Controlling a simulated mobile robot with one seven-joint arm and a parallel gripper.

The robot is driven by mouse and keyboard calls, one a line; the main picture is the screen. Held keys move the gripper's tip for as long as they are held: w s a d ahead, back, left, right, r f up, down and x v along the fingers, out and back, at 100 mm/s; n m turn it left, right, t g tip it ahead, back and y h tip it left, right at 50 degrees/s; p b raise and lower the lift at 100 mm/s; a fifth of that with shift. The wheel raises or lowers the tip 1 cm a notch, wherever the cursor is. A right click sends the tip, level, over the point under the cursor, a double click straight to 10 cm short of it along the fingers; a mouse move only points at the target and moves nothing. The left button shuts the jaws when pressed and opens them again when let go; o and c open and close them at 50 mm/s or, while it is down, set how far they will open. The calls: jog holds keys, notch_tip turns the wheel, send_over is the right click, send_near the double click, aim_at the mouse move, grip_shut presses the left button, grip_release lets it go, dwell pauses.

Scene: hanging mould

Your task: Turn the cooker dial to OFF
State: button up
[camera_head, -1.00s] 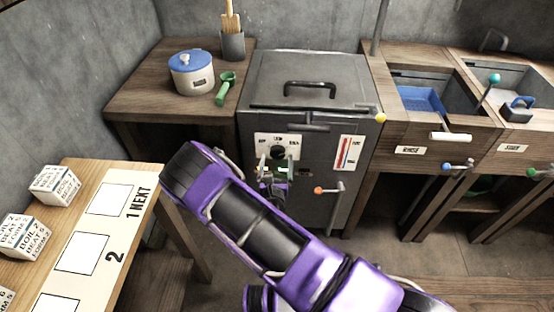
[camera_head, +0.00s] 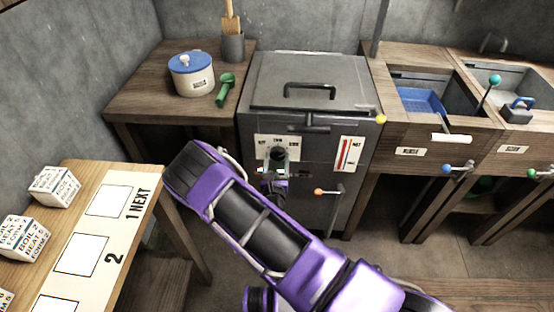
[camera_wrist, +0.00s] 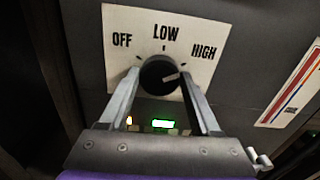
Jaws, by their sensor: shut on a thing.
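The cooker dial (camera_head: 278,153) is a round black knob on a white plate (camera_head: 292,143) on the front of the grey cooker (camera_head: 305,82). In the wrist view, the plate reads OFF at left, LOW at top and HIGH at right. The dial (camera_wrist: 158,72) has a pale pointer mark on its right side, toward the HIGH side. My gripper (camera_wrist: 160,76) is shut on the dial, one finger on its left and one on its right. In the head view my gripper (camera_head: 275,172) is partly hidden by my purple arm.
A green-lit display (camera_wrist: 163,124) and an amber light sit below the dial. A red-and-blue gauge (camera_head: 347,154) is to the right. An orange-knobbed lever (camera_head: 319,191) sticks out below right. A wooden table with white boxes (camera_head: 55,186) stands at left.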

jog(key=shift+n, duration=0.3)
jog(key=n+p, duration=0.1)
jog(key=n, duration=0.4)
jog(key=shift+a, duration=0.1)
jog(key=n+p, duration=0.1)
jog(key=n, duration=0.5)
jog(key=shift+f, duration=0.1)
jog(key=n, duration=0.6)
jog(key=shift+f+n+p, duration=0.15)
jog(key=shift+n+p, duration=0.15)
jog(key=shift+n, duration=0.1)
jog(key=n, duration=0.5)
jog(key=shift+n, duration=0.4)
jog(key=o, duration=1.4)
jog(key=shift+s, duration=0.15)
